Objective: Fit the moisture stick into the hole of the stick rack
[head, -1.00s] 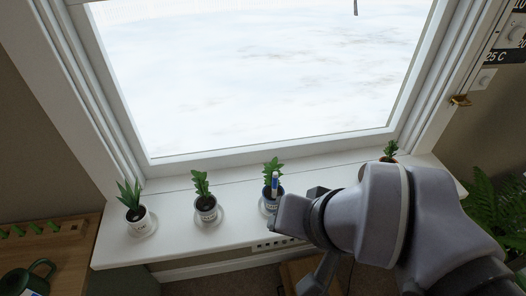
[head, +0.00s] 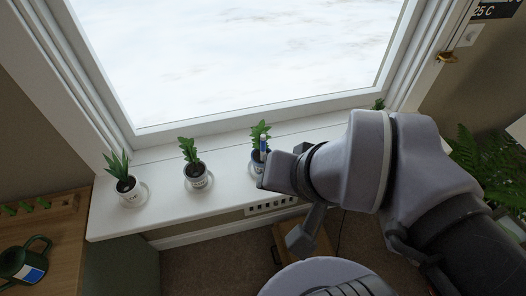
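A slim stick with a blue and white top (head: 263,146), likely the moisture stick, stands upright in front of a potted plant (head: 259,130) on the window sill. My gripper (head: 272,173) is right at its lower part, over the sill. The fingertips and the stick's lower end are hidden, so I cannot tell whether the fingers close on it or it stands in the pot. A wooden rack (head: 66,203) with several green pieces in a row lies on the wooden surface at the left. It looks like the stick rack; its holes are too small to make out clearly.
Two more potted plants, one at the left (head: 127,190) and one in the middle (head: 195,178), stand on saucers on the sill (head: 165,208). A white slotted strip (head: 272,204) is at the sill's front. A leafy plant (head: 480,160) is at the right.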

